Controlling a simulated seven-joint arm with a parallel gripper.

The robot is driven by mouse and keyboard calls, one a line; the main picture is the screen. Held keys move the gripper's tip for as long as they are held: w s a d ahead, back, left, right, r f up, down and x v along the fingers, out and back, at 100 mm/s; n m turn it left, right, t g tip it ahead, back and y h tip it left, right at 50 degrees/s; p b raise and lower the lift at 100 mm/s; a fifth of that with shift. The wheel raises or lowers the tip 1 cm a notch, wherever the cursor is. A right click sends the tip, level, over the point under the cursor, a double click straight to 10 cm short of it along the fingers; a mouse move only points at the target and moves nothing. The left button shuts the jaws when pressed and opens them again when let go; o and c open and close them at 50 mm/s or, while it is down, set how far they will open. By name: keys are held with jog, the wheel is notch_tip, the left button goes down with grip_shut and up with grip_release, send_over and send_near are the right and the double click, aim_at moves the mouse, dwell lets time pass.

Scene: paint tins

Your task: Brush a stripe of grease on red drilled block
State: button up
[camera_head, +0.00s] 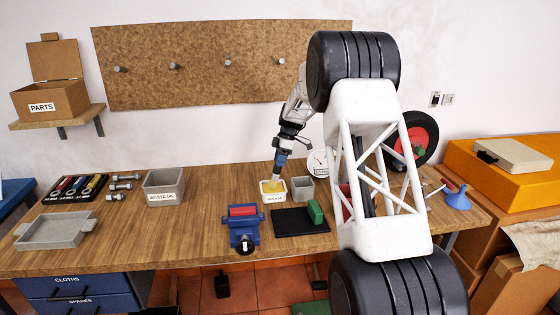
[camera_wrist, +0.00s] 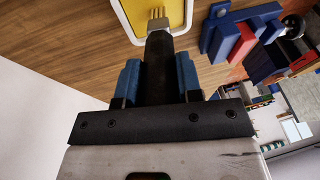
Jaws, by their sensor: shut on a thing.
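My gripper (camera_head: 281,161) is shut on a brush (camera_head: 277,180). In the wrist view, my gripper's blue fingers (camera_wrist: 159,80) clamp the brush's dark handle (camera_wrist: 158,60), with its pale bristles (camera_wrist: 158,14) pointing away. The bristle end is over a white tub of yellow grease (camera_head: 265,195), whose rim also shows in the wrist view (camera_wrist: 123,20). I cannot tell whether the bristles touch the grease. The red block (camera_head: 243,210) sits in a blue vise (camera_head: 243,229) at the bench's front edge. It also shows in the wrist view (camera_wrist: 238,43). Its drilled holes cannot be made out.
A grey container (camera_head: 303,190) stands right of the tub. A green block (camera_head: 315,211) lies on a black mat (camera_head: 290,221) right of the vise. A dial gauge (camera_head: 317,162) stands behind. A waste-oil bin (camera_head: 165,189) and grey tray (camera_head: 55,231) are left, with bare bench between bin and vise.

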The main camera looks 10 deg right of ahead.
jog(key=shift+r, duration=3.5)
jog(key=shift+s, duration=0.1)
jog(key=s+d+r+m+t, duration=0.1)
jog(key=s+m+t, duration=0.1)
jog(key=s+m, duration=0.4)
jog(key=s+r+m+t+h, duration=0.1)
jog(key=s+r+m+t, duration=0.1)
jog(key=s+m, duration=0.4)
jog(key=m+t, duration=0.1)
jog(key=m, duration=0.4)
jog(key=shift+s+d+m, duration=0.15)
jog(key=shift+d+m, duration=0.15)
jog(key=shift+d, duration=0.1)
jog(key=s+a+r+g, duration=0.2)
jog(key=a+r, duration=0.1)
jog(key=a, duration=0.6)
jog(key=s+a+r+g+y, duration=0.1)
jog(key=s+a+r+g, duration=0.1)
jog(key=a, duration=0.8)
jog(key=shift+s+r+g, duration=0.25)
jog(key=shift+r+g, duration=0.2)
jog(key=shift+g, duration=0.05)
